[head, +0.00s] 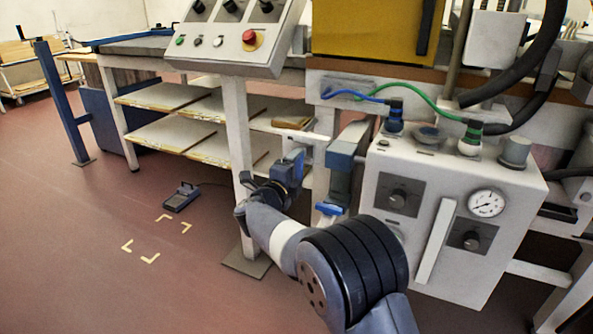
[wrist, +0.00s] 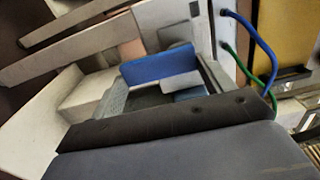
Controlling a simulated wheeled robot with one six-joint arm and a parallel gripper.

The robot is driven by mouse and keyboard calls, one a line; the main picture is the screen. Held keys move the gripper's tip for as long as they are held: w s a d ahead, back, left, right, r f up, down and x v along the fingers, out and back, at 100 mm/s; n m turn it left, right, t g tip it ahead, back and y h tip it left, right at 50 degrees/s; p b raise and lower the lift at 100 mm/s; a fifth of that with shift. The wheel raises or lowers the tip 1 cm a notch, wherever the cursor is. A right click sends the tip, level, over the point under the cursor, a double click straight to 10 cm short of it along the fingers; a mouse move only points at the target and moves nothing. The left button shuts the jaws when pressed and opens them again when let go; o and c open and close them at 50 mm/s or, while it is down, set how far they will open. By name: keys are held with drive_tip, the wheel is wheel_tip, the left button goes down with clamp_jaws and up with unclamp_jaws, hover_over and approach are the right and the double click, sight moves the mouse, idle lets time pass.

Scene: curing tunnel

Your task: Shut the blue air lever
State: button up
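The blue air lever (head: 329,208) shows in the head view as a small blue handle, lying roughly level at the lower end of a grey upright fitting, left of the pale control box. My arm passes in front, just left of and below it. My gripper (head: 293,160) is in the air, up and to the left of the lever and apart from it in the picture. Its fingers are small and overlap there, so its opening is unclear. In the wrist view, blue pieces (wrist: 160,68) stand beyond a dark edge; I cannot tell whether the lever is among them.
The pale control box (head: 430,250) with a gauge (head: 487,204) and knobs stands right of the lever. A white post (head: 238,140) and low shelves (head: 170,135) stand near my gripper. A foot pedal (head: 181,196) lies on the open floor at left.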

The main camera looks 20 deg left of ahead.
drive_tip(key=o, duration=0.5)
drive_tip(key=shift+c, duration=0.2)
drive_tip(key=s+p, duration=0.2)
drive_tip(key=s, duration=0.8)
drive_tip(key=shift+s+a+p, duration=0.35)
drive_tip(key=shift+s+a, duration=0.05)
drive_tip(key=shift+w, duration=0.1)
drive_tip(key=w+b, duration=0.1)
drive_tip(key=w, duration=0.2)
drive_tip(key=w+b, duration=0.1)
drive_tip(key=w, duration=0.3)
drive_tip(key=w+d, duration=0.1)
drive_tip(key=w, duration=0.2)
drive_tip(key=shift+w+f+b, duration=0.1)
drive_tip(key=shift+w+b, duration=0.25)
drive_tip(key=shift+b, duration=0.05)
